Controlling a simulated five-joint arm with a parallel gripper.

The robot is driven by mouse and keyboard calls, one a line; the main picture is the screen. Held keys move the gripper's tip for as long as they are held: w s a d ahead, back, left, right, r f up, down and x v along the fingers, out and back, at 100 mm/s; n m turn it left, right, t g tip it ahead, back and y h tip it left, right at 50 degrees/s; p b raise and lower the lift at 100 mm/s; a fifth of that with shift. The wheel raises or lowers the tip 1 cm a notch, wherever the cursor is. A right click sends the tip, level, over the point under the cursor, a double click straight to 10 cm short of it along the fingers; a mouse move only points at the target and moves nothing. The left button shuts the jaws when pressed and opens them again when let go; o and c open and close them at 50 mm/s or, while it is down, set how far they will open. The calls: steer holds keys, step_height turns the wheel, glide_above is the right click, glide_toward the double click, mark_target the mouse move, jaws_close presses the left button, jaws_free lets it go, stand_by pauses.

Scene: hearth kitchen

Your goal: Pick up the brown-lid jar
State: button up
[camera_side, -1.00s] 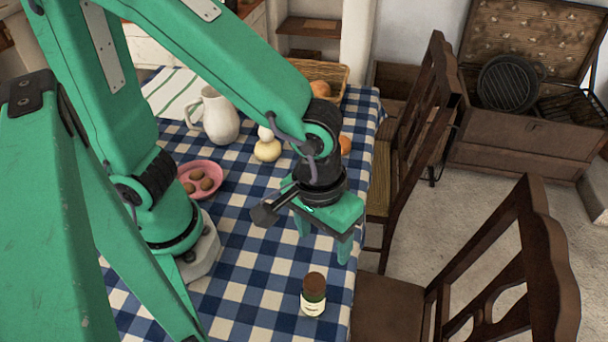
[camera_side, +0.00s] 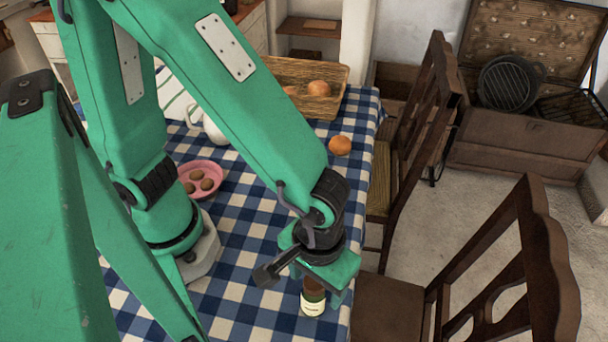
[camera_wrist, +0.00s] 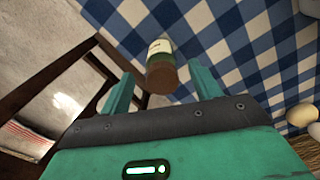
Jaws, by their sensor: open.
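The jar (camera_side: 313,301) is dark green with a pale label and stands upright on the checked tablecloth near the table's right edge. In the wrist view the jar's brown lid (camera_wrist: 161,80) shows ahead, between the two green fingers of my gripper (camera_wrist: 158,92). The fingers are apart, with room on both sides of the jar. My gripper is open and holds nothing. In the side view it is above and just behind the jar; I cannot tell whether it touches.
A pink bowl (camera_side: 213,169) with several brown eggs stands on the blue-and-white tablecloth (camera_side: 245,230). A wicker basket (camera_side: 270,66) and an orange (camera_side: 340,145) are farther back. A wooden chair (camera_side: 385,305) stands close to the table's right edge.

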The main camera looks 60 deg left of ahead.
mark_target(314, 296)
steer(key=shift+s+a+f, duration=0.1)
steer(key=shift+a+f, duration=0.05)
steer(key=shift+f, duration=2.45)
steer(key=shift+c, duration=0.4)
steer(key=c, duration=1)
